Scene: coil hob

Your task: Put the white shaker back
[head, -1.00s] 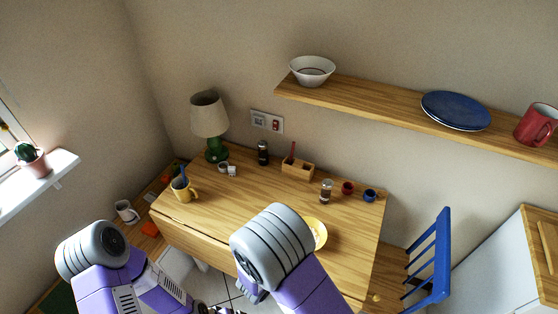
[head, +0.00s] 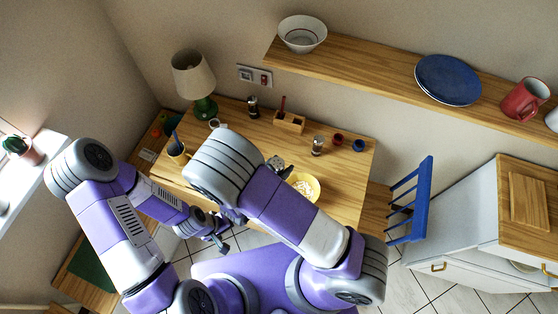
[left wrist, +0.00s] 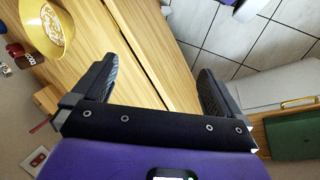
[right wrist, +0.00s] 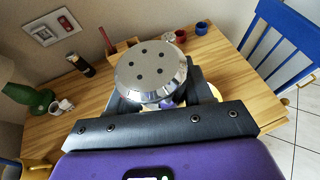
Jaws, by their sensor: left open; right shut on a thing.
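The white shaker (right wrist: 152,72) is in my right gripper. In the right wrist view its shiny metal top with several holes faces the camera, and its body is mostly hidden below the top. My right gripper (right wrist: 165,98) is shut on it, above the wooden table (head: 340,190). In the head view, the metal top (head: 275,162) shows beside my right forearm, left of and close to the yellow bowl (head: 304,188). My left gripper (head: 222,238) is open and empty, low in front of the table; its spread fingers (left wrist: 152,85) show in the left wrist view.
At the table's back stand a green lamp (head: 203,105), a dark grinder (head: 253,107), a wooden box (head: 290,123), another shaker (head: 317,147) and red (head: 337,139) and blue (head: 358,145) cups. A blue chair (head: 412,205) is right.

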